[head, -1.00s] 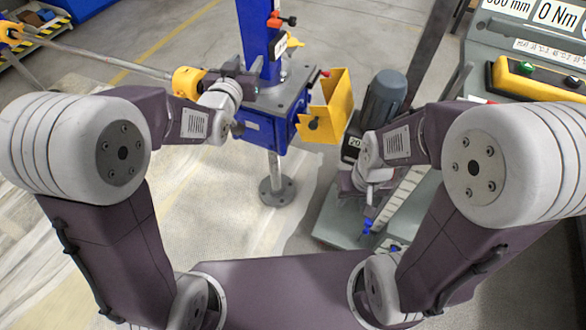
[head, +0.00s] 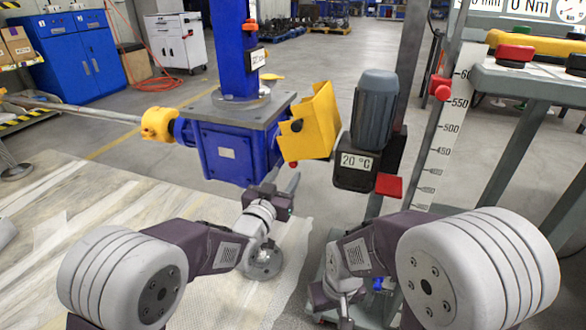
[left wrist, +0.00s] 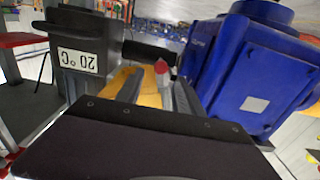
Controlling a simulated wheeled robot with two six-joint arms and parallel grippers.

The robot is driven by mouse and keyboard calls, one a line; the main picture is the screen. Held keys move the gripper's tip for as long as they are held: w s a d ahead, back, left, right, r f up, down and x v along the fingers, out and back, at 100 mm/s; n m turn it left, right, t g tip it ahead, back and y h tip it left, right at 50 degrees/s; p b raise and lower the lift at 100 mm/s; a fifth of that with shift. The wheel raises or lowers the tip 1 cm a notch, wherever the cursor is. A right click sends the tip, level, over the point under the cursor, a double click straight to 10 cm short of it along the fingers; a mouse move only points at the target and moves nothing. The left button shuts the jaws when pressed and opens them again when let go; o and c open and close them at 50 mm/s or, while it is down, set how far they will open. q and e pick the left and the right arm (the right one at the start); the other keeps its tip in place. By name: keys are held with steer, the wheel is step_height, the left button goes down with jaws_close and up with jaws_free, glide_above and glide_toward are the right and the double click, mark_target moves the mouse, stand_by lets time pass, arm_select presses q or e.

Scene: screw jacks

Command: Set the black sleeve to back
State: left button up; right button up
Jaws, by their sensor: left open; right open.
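A black cylinder (left wrist: 150,52), which looks like the black sleeve, lies between the grey motor housing and the blue gearbox in the left wrist view. A red tip (left wrist: 161,67) stands in front of it. A black round part (head: 296,125) shows at the yellow guard (head: 318,118) in the head view; I cannot tell if it is the sleeve. My left gripper (head: 290,181) is open below the front right of the blue gearbox (head: 222,155). Its fingers (left wrist: 158,92) point toward the red tip, with nothing clearly gripped. My right gripper (head: 372,290) is low at the right, its fingers hardly visible.
The grey motor (head: 374,108) with a "20 °C" plate stands right of the guard. A long rod (head: 80,110) runs left from a yellow coupling (head: 158,124). A white scale (head: 448,125) and grey bench (head: 530,82) stand right. The floor mat (head: 110,210) is open.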

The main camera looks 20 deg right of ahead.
mark_target(293, 165)
arm_select(q)
steer(key=b+x, duration=0.2)
steer(key=x, duration=0.4)
steer(key=shift+w+d+f, duration=0.1)
steer(key=shift+w+f, duration=0.05)
steer(key=shift+w+d+b, duration=0.35)
steer(key=shift+w, duration=0.1)
jaws_close()
stand_by(0.8)
